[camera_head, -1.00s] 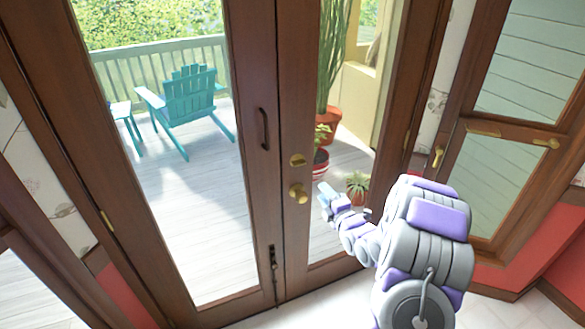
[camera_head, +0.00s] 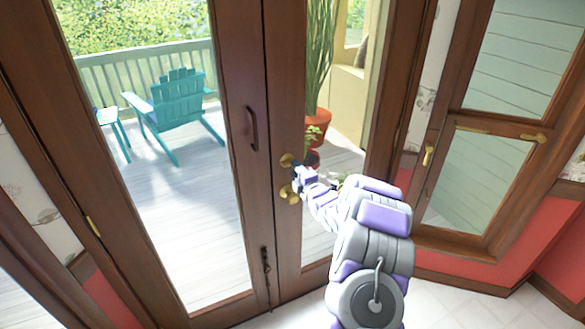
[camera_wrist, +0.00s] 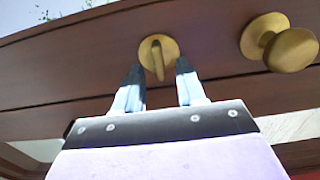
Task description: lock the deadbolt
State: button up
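The deadbolt (camera_wrist: 168,46) is a round brass plate with a thumb-turn bar on the brown door stile. In the wrist view the bar stands lengthwise between my two fingertips. My gripper (camera_wrist: 160,75) is open, with one finger on each side of the bar; I cannot tell whether either finger touches it. In the head view the deadbolt (camera_head: 287,160) sits just above the brass knob (camera_head: 288,194), and my gripper (camera_head: 299,172) is right beside it, its fingers small there. The knob also shows at the right in the wrist view (camera_wrist: 290,48).
The double glass doors have a dark vertical handle (camera_head: 250,128) on the left leaf and a dark bolt (camera_head: 266,266) low down. A window with brass latches (camera_head: 428,155) is at the right. A teal chair (camera_head: 175,112) and potted plants (camera_head: 318,128) are outside, beyond the glass.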

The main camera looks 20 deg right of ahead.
jog(key=shift+w+a, duration=0.2)
jog(key=shift+w, duration=1.7)
grip_shut()
